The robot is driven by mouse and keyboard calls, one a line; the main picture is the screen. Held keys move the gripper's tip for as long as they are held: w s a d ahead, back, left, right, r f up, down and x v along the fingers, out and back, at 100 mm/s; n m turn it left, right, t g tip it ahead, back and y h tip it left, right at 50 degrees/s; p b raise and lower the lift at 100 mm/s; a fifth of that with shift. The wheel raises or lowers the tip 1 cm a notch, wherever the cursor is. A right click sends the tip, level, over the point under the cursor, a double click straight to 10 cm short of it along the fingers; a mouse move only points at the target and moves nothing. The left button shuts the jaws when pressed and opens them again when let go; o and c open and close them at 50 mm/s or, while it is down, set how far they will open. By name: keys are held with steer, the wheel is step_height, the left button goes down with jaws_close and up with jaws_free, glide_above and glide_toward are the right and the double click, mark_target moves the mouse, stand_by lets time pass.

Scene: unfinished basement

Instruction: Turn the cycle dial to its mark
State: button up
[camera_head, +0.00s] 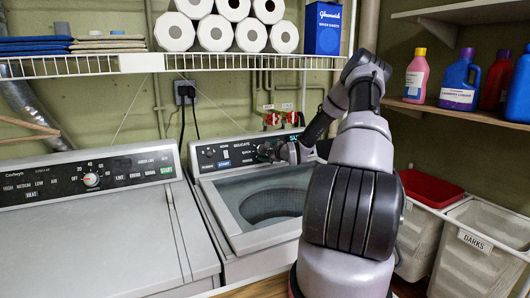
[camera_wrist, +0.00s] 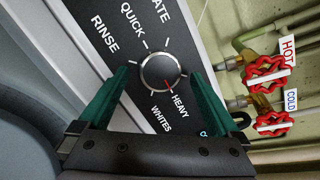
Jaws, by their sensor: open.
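The cycle dial (camera_wrist: 160,70) is a dark round knob with a pale rim on the washer's black control panel (camera_wrist: 112,42). Tick marks and the labels RINSE, QUICK, HEAVY and WHITES surround it; another label ends in ATE. A short red line on the dial points toward HEAVY. My gripper (camera_wrist: 159,73) is open, its green fingers on either side of the dial; contact cannot be told. In the head view my gripper (camera_head: 268,151) is at the washer's panel (camera_head: 232,153), and the dial is hidden there.
Red HOT and COLD valves (camera_wrist: 268,74) are on the wall beside the panel. A wire shelf (camera_head: 200,63) overhangs. Laundry bins (camera_head: 478,250) stand at right.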

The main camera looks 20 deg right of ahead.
steer(key=shift+w, duration=0.4)
steer(key=shift+a, duration=0.1)
steer(key=c, duration=1.4)
steer(key=shift+o, duration=0.2)
